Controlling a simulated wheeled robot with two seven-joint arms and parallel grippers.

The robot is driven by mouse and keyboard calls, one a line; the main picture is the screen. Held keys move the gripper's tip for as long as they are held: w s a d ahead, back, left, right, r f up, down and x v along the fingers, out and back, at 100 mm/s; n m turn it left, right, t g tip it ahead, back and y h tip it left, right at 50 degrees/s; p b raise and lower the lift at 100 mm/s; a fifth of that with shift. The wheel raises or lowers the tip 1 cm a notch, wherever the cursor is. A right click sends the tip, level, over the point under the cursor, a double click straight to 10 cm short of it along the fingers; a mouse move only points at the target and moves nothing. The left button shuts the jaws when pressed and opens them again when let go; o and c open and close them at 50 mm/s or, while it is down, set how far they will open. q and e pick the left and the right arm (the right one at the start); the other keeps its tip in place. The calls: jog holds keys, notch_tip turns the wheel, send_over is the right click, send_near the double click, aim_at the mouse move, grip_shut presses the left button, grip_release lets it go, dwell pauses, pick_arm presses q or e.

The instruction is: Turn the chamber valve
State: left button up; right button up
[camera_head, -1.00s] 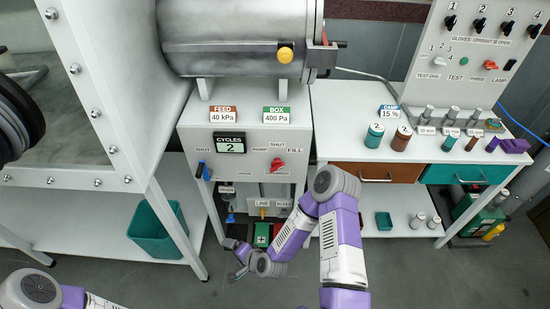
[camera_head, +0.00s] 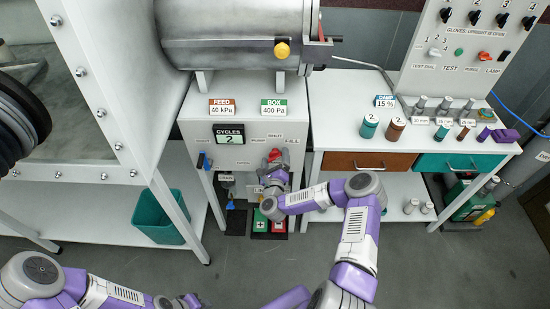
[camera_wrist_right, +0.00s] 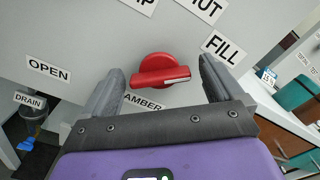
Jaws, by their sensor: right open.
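The chamber valve is a red knob (camera_head: 275,154) on the white front panel, among the PUMP, SHUT and FILL labels. In the right wrist view the red knob (camera_wrist_right: 154,66) has a bar handle with a white stripe at its right end. The CHAMBER label below it is partly covered. My right gripper (camera_wrist_right: 160,72) is open, with its fingers on either side of the knob in that view and gaps to both. In the head view my right gripper (camera_head: 273,168) is at the panel just below the knob. My left arm enters at the lower left; its jaws are unclear.
A cycles display (camera_head: 229,134) and a blue-handled valve (camera_head: 204,162) are left of the knob. The steel chamber (camera_head: 235,35) is above. A bench (camera_head: 340,115) with jars stands right. A teal bin (camera_head: 160,217) sits on the lower left shelf.

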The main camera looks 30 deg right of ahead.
jog(key=shift+w+d, duration=0.3)
jog(key=shift+w, duration=0.25)
jog(key=c, duration=1)
jog(key=shift+c, duration=0.2)
